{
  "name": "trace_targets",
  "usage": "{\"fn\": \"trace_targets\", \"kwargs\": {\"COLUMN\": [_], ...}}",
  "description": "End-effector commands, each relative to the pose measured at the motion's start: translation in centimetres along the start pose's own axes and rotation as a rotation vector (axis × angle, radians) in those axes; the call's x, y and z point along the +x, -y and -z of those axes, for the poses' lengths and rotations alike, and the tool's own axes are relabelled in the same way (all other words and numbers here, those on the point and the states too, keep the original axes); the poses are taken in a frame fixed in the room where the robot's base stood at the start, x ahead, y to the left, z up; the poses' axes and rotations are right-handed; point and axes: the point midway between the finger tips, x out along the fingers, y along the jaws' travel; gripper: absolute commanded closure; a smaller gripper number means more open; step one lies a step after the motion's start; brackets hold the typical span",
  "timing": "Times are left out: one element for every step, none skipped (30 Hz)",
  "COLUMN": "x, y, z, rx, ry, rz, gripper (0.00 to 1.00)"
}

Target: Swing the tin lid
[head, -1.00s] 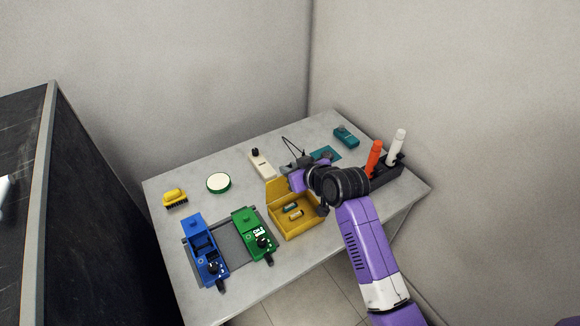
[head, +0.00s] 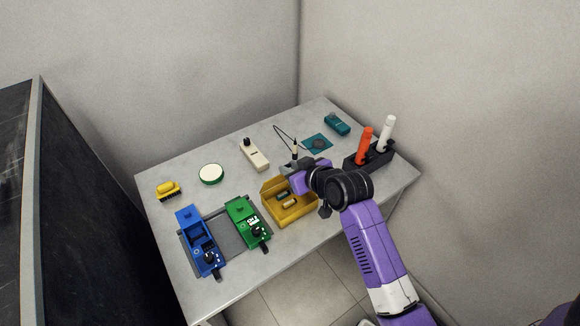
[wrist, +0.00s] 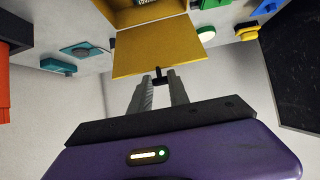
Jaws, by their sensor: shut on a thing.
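The yellow tin (head: 287,217) stands open on the table, with small battery-like things (head: 289,203) inside. Its lid (head: 271,186) is raised at the back edge, partly hidden by my gripper. In the wrist view the lid (wrist: 165,50) fills the middle in front of my fingers, with the open tin (wrist: 150,14) beyond it. My gripper (wrist: 160,82) is shut on a small dark tab (wrist: 160,74) at the lid's free edge. In the head view my gripper (head: 291,176) is behind the tin, its fingertips mostly hidden.
Blue (head: 201,242) and green (head: 247,222) devices stand left of the tin. A white-topped round thing (head: 211,173), a yellow brush (head: 168,190) and a cream device (head: 254,155) lie behind. A black holder (head: 369,155) with orange and white bottles stands right. Walls rise behind.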

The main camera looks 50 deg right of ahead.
Motion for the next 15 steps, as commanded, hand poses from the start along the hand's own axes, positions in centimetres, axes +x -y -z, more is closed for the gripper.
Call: {"fn": "trace_targets", "kwargs": {"x": [0.0, -0.1, -0.1, -0.2, -0.3, -0.5, -0.6, -0.7, -0.9, -1.0, -1.1, -1.2, -1.4, -1.5, -1.6], "y": [0.0, 0.0, 0.0, 0.0, 0.0, 0.0, 0.0, 0.0, 0.0, 0.0, 0.0, 0.0, 0.0, 0.0, 0.0], "z": [-0.2, -0.3, -0.5, -0.7, -0.9, -1.3, -1.5, -1.7, -2.0, -2.3, -2.5, -2.8, -3.0, -3.2, -3.4], "rx": [0.000, 0.000, 0.000, 0.000, 0.000, 0.000, 0.000, 0.000, 0.000, 0.000, 0.000, 0.000, 0.000, 0.001, 0.001], "ry": [0.002, 0.003, 0.003, 0.004, 0.005, 0.005, 0.005, 0.006, 0.007, 0.007, 0.007, 0.006, 0.006, 0.006, 0.006], "rz": [0.000, 0.000, 0.000, 0.000, 0.000, 0.000, 0.000, 0.000, 0.000, 0.000, 0.000, 0.000, 0.000, 0.000, 0.000], "gripper": [1.00, 1.00, 1.00, 1.00, 1.00, 1.00, 1.00, 1.00, 1.00, 1.00, 1.00, 1.00, 1.00, 1.00, 1.00]}}
